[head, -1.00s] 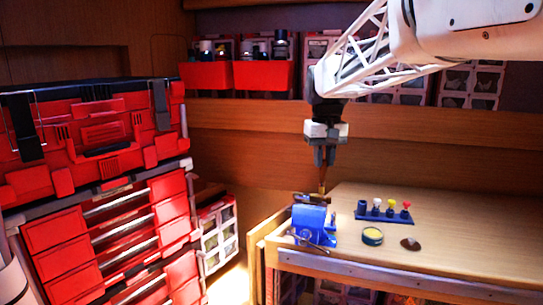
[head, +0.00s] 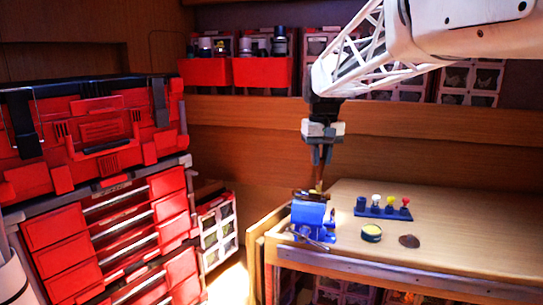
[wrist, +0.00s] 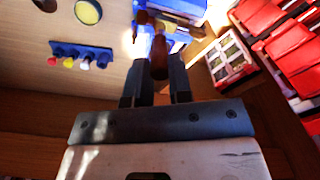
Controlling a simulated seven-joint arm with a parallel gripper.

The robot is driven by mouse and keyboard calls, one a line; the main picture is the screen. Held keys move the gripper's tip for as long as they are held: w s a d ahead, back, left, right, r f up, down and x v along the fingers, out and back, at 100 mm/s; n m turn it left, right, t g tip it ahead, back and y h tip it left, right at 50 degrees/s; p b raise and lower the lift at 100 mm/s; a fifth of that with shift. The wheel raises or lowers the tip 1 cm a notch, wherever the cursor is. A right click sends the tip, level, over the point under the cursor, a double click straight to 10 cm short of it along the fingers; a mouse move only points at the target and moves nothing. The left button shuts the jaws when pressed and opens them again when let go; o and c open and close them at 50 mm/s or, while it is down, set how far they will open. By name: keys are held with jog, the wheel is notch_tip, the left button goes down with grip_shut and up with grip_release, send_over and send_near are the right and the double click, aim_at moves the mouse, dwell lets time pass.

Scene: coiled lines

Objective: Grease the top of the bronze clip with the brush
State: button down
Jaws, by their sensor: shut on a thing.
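My gripper (head: 321,163) is shut on a brush (head: 320,179) with a brown handle, which hangs down from the jaws. The handle also shows between the fingers in the wrist view (wrist: 159,60). The bronze clip (head: 310,195) is a small dark brownish piece at the top of the blue vise (head: 308,216), at the table's left end. The brush's lower end is at or just above the clip; I cannot tell whether they touch. In the wrist view, the handle and fingers partly hide the clip area. A round tin of yellow grease (head: 371,233) stands right of the vise.
A blue rack (head: 383,212) with several small coloured-top pieces stands behind the tin. A brown, round, flattish thing (head: 409,241) lies right of the tin. The table (head: 470,230) is clear farther right. A red tool chest (head: 100,210) stands at the left.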

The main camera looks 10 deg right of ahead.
jog(key=shift+w+a, duration=0.2)
jog(key=shift+a, duration=0.1)
jog(key=shift+w+a, duration=0.1)
jog(key=shift+a, duration=0.2)
dwell(0.3)
jog(key=shift+w+a, duration=0.15)
jog(key=shift+a, duration=0.15)
jog(key=shift+d, duration=0.2)
dwell(0.4)
jog(key=shift+s+d, duration=0.3)
jog(key=shift+d, duration=0.15)
jog(key=shift+d+f, duration=0.1)
jog(key=shift+d, duration=0.05)
jog(key=shift+s+d, duration=0.25)
jog(key=shift+d, duration=0.05)
jog(key=shift+d, duration=0.1)
